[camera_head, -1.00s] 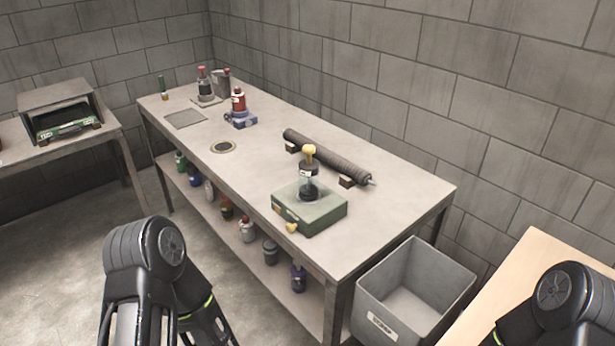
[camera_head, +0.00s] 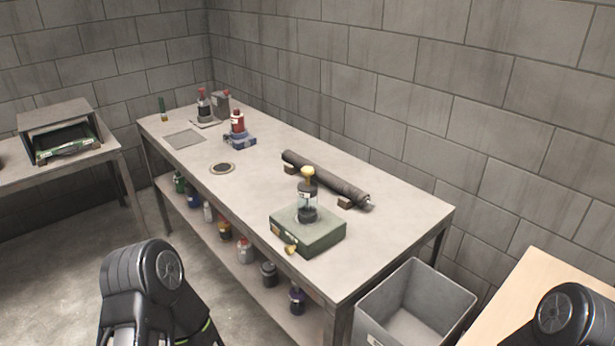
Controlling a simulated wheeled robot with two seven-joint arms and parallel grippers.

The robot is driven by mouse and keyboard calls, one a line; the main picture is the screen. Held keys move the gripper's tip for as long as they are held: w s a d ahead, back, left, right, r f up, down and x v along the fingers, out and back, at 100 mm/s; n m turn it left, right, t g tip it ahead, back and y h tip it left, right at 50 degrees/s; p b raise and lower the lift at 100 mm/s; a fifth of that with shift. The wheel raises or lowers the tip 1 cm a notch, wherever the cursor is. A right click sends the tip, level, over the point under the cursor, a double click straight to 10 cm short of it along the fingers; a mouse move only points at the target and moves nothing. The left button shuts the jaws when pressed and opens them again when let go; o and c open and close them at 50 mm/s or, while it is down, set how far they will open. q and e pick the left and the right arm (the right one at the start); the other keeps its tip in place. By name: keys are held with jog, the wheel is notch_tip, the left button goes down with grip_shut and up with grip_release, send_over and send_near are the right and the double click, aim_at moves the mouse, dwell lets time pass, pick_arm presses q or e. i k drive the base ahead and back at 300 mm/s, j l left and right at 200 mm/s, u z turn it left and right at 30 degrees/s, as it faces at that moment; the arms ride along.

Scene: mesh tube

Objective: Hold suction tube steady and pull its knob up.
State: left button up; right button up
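The suction tube (camera_head: 307,200) is a clear cylinder with dark bands, standing upright on a green box (camera_head: 318,238) near the front right of the grey workbench. Its yellow knob (camera_head: 308,172) is on top, close to the tube's dark cap. A second small yellow knob (camera_head: 291,249) sticks out of the box's front side. My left arm shows at the lower left and my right arm at the lower right corner, both well short of the tube. Neither gripper's fingers can be seen. Nothing touches the tube or its knob.
A dark roll (camera_head: 326,179) lies on small blocks behind the tube. Bottles and a red-topped device (camera_head: 238,123) stand at the bench's far end. A grey bin (camera_head: 415,305) stands at the bench's right end. The bench's lower shelf (camera_head: 225,250) holds several bottles.

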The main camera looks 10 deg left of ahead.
aim_at(306, 171)
jog(key=z, duration=0.4)
jog(key=j+z, duration=1.1)
jog(key=j, duration=0.4)
jog(key=k+j+z, duration=0.1)
jog(key=j, duration=0.3)
jog(key=k+j+z, duration=0.1)
jog(key=j, duration=0.3)
jog(key=k+j, duration=0.1)
jog(key=j, duration=0.25)
jog(key=k+j+z, duration=0.1)
jog(key=j, duration=0.3)
jog(key=k+j, duration=0.1)
jog(key=j, duration=0.3)
jog(key=k+j+z, duration=0.1)
jog(key=j, duration=0.25)
